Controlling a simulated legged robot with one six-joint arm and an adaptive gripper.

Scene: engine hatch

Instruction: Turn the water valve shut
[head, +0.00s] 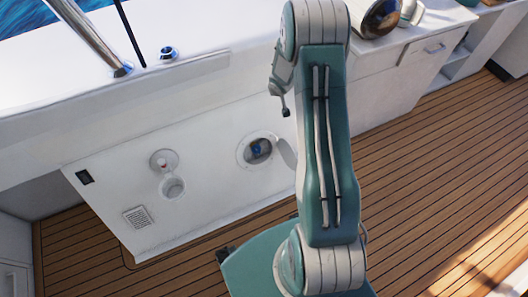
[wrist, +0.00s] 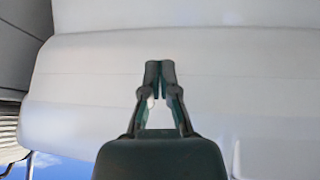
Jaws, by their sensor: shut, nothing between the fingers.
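In the head view, a round recess (head: 258,149) with a pale rim sits in the white side panel, with a small blue part (head: 257,148) inside that looks like the water valve. Its handle position is too small to tell. My gripper (head: 285,111) hangs above and to the right of the recess, pointing down and apart from the panel. In the wrist view, my gripper (wrist: 160,70) has its fingertips together with nothing between them. The wrist view shows plain white surfaces behind the fingers, and no valve.
A round fitting with a red spot (head: 163,161), a lower round fitting (head: 173,187), a vent grille (head: 137,216) and a black switch (head: 85,176) are on the panel. A metal rail (head: 88,37) rises above the ledge. Wooden deck (head: 440,170) is clear at right.

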